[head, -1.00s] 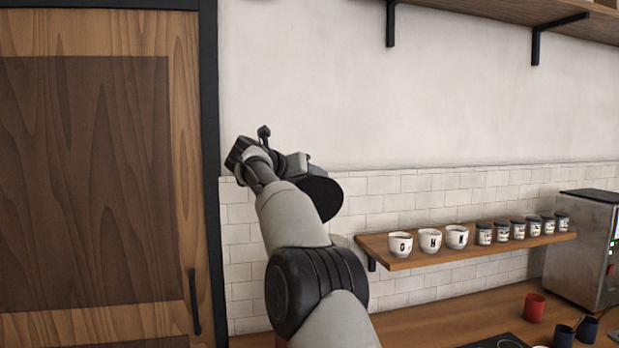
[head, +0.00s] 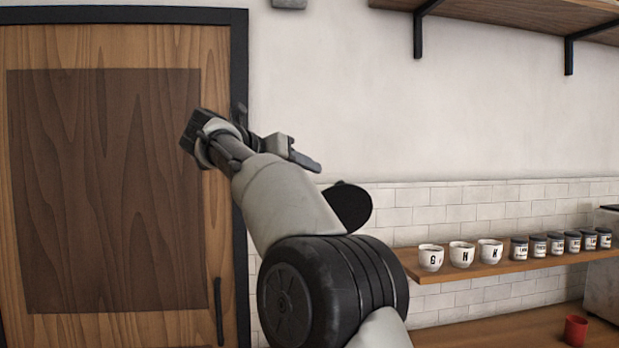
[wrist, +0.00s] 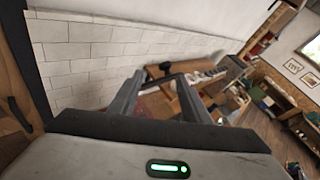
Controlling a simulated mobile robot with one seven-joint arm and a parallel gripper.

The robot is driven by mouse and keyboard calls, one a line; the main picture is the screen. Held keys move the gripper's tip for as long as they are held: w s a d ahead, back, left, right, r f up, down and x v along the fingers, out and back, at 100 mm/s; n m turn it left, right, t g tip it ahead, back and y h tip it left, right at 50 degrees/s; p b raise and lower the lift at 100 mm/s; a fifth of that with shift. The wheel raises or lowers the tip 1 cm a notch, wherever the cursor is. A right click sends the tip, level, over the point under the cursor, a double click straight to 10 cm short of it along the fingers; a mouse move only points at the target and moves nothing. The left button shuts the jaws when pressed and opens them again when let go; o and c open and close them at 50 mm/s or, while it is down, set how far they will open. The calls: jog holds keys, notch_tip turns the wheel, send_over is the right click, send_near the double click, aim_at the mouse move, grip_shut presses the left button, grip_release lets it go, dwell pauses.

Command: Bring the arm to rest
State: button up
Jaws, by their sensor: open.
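My arm reaches up and to the left in the head view, bent at a large dark joint, in front of the wall and the door's right edge. My gripper shows at the bottom middle of the wrist view (wrist: 160,95), its two fingers apart with nothing between them. It is open and empty. In the head view, the gripper end of the arm is partly hidden by my own wrist parts, and the fingers are hard to make out there.
A wooden door (head: 105,190) with a dark frame stands at the left. A shelf (head: 450,277) with white cups (head: 431,258) and several small jars (head: 555,244) is at the right. Below is a wooden counter (head: 490,333) with a red cup (head: 576,330). A higher shelf (head: 520,14) hangs above.

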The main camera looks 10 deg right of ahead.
jog(key=shift+s+a, duration=0.15)
jog(key=s+a+r+n+t+y, duration=0.1)
jog(key=s+a+r+n+t, duration=0.1)
jog(key=r+n+t, duration=0.45)
jog(key=s+a+r+n+t+y, duration=0.1)
jog(key=r+n+t+y, duration=0.15)
jog(key=r+n, duration=0.6)
jog(key=s+a+f+n+t+y, duration=0.1)
jog(key=s+a+n+t+y, duration=0.1)
jog(key=s+a+n+y, duration=0.45)
jog(key=s+d+f+n+g+y, duration=0.15)
jog(key=s+f+n+g, duration=0.3)
jog(key=f+n, duration=0.5)
jog(key=s+f+n+g+y, duration=0.3)
jog(key=s+f+n, duration=0.25)
jog(key=f, duration=0.65)
jog(key=s+d+f+n+g+h, duration=0.2)
jog(key=s+d+f+g, duration=0.2)
jog(key=s+f, duration=0.6)
jog(key=s+d+f+n+g+h, duration=0.2)
jog(key=s+d+f, duration=0.5)
jog(key=s+f, duration=0.4)
notch_tip(320, 180, down, 4)
jog(key=shift+s+r+n+g, duration=0.25)
jog(key=shift+n+g, duration=0.5)
jog(key=shift+g, duration=0.2)
